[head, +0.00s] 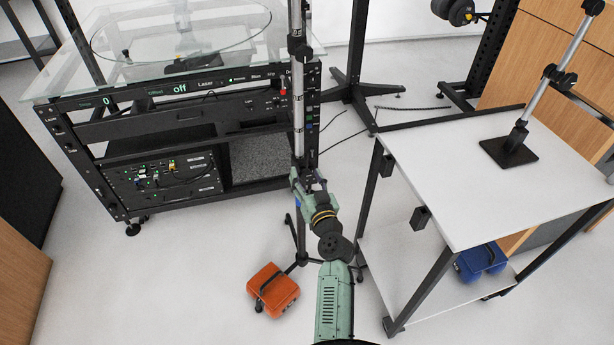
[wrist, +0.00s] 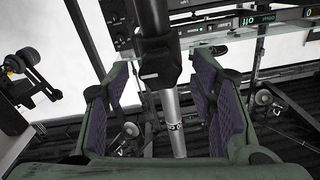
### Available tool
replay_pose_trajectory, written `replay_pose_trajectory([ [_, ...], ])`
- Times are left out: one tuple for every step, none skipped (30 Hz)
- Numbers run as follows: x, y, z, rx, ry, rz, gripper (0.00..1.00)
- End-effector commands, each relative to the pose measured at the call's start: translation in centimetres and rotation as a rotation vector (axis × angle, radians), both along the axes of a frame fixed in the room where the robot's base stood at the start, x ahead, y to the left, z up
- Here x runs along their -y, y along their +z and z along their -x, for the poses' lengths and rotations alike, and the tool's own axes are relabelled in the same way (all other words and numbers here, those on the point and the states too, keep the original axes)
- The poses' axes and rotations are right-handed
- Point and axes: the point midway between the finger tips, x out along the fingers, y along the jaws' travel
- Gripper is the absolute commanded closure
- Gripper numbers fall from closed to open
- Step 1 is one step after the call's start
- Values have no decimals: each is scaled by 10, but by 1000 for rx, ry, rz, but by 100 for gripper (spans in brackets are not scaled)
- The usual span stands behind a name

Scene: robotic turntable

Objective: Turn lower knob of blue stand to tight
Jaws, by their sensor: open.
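The stand's pole (head: 298,110) rises in front of the instrument rack, silver above and dark below, on a tripod base. A small blue patch shows low on it, beside my gripper. My gripper (head: 308,183) is at the stand's lower joint. In the wrist view, my gripper (wrist: 165,90) is open, with purple-padded fingers on both sides of the pole. A black collar with a blocky protrusion (wrist: 160,68), perhaps the lower knob, lies between the fingers, with gaps visible at both sides. The knob's tightness cannot be told. An upper black joint (head: 298,48) is higher on the pole.
The rack (head: 180,130) with a round glass plate stands behind left. A white-topped table (head: 480,190) is at right, with another pole stand (head: 512,150) on it and a blue case (head: 481,262) below. An orange case (head: 272,290) lies on the floor near the tripod.

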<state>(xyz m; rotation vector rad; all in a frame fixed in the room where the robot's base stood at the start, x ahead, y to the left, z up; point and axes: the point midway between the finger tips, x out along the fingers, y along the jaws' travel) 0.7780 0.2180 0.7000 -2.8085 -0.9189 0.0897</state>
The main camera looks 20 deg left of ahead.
Motion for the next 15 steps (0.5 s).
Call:
replay_pose_trajectory([
  [0, 0, 0, 0, 0, 0, 49],
  [0, 0, 0, 0, 0, 0, 49],
  [0, 0, 0, 0, 0, 0, 49],
  [0, 0, 0, 0, 0, 0, 49],
  [0, 0, 0, 0, 0, 0, 50],
  [0, 0, 0, 0, 0, 0, 52],
  [0, 0, 0, 0, 0, 0, 54],
  [0, 0, 0, 0, 0, 0, 56],
  [0, 0, 0, 0, 0, 0, 59],
  [0, 0, 0, 0, 0, 0, 61],
  [0, 0, 0, 0, 0, 0, 63],
  [0, 0, 0, 0, 0, 0, 66],
  [0, 0, 0, 0, 0, 0, 68],
  [0, 0, 0, 0, 0, 0, 70],
  [0, 0, 0, 0, 0, 0, 72],
])
